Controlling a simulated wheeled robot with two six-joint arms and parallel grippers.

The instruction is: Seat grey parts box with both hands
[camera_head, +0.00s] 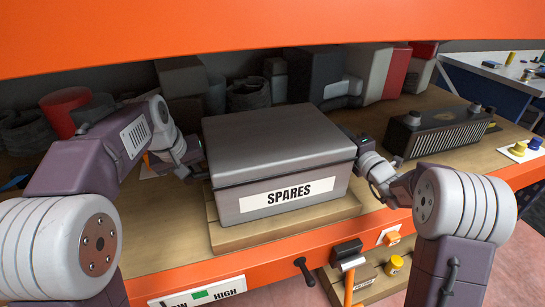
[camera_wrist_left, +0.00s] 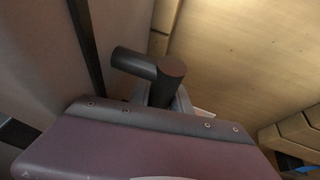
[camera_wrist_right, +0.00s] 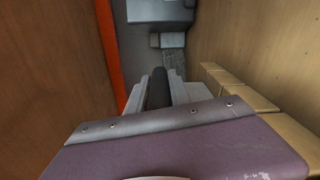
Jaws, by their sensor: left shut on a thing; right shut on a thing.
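The grey parts box (camera_head: 235,200), with a lid and a SPARES label, stands level in the middle of the head view. My left gripper (camera_head: 193,163) is shut at the box's left side. In the left wrist view a dark round bar (camera_wrist_left: 135,62) is at its jaws. My right gripper (camera_head: 362,160) is shut at the box's right side, with a dark bar (camera_wrist_right: 158,88) between its fingers in the right wrist view. The box hides the base's middle.
A black finned unit (camera_head: 435,132) lies to the right on the wooden bed. Bags and cases (camera_head: 325,75) crowd the back, with a red round thing (camera_head: 66,108) at left. An orange sill (camera_head: 265,265) runs along the front. An orange panel (camera_head: 270,30) hangs overhead.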

